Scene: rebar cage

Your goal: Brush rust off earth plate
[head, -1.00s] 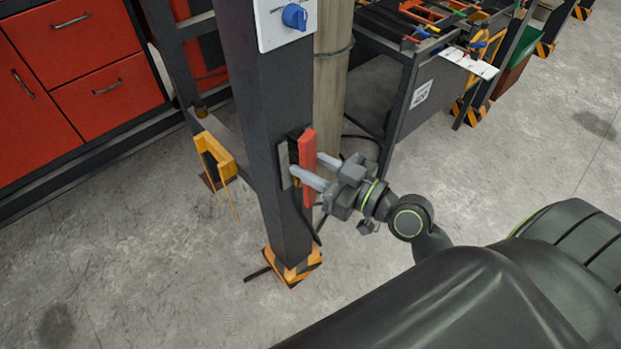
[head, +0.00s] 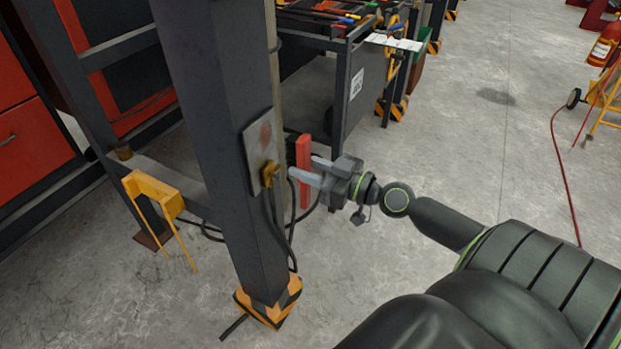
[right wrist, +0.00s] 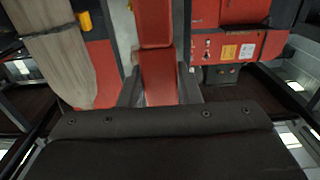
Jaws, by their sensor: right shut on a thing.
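The earth plate (head: 257,146) is a grey metal plate on the side of the dark steel post (head: 212,130). A reddish-brown rust patch (head: 265,134) shows on its upper part. A brass clamp (head: 269,174) with a dark cable sits at its lower part. My right gripper (head: 303,171) is shut on the red brush (head: 304,173), which stands upright with its dark bristles facing the post. In the head view the brush is to the right of the plate, seemingly apart from it. The red handle (right wrist: 157,75) also shows between the fingers in the right wrist view. My left gripper is out of view.
The post's foot has an orange-and-black guard (head: 268,303). A tool bench (head: 345,75) is behind. A red hose (head: 562,180) lies at the right. Floor between is clear.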

